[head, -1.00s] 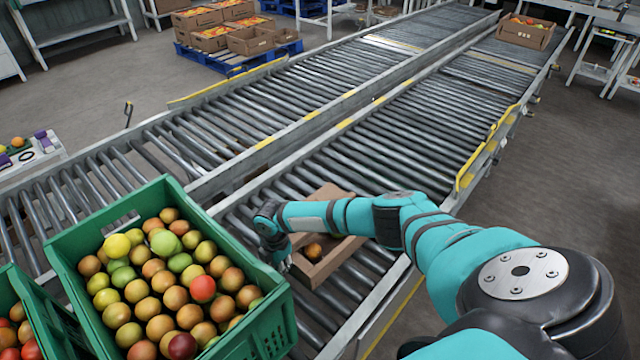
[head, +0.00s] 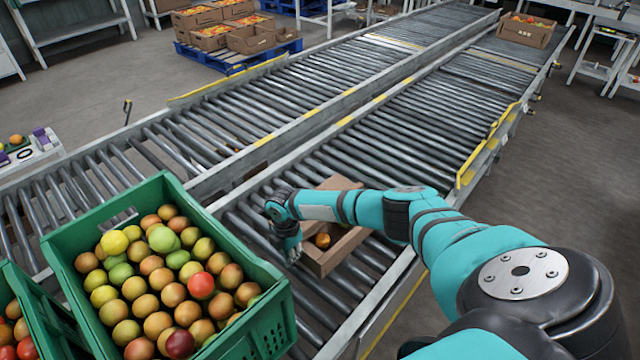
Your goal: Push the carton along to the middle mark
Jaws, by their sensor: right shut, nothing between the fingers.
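An open brown cardboard carton (head: 337,251) sits on the rollers of the nearer conveyor lane (head: 400,130), with a round orange-brown fruit (head: 322,240) in it. My right arm crosses over the carton and hides part of it. My right gripper (head: 293,256) is shut and empty, pointing down at the carton's left, near end. It looks close against that wall, but I cannot tell if they touch. Yellow marks, one of them here (head: 345,121), lie along the rail beyond the carton; I cannot tell which is the middle one. My left gripper is not in view.
Rollers up the lane are clear as far as another carton (head: 526,32) at the far end. A yellow side guard (head: 466,166) edges the lane's right.

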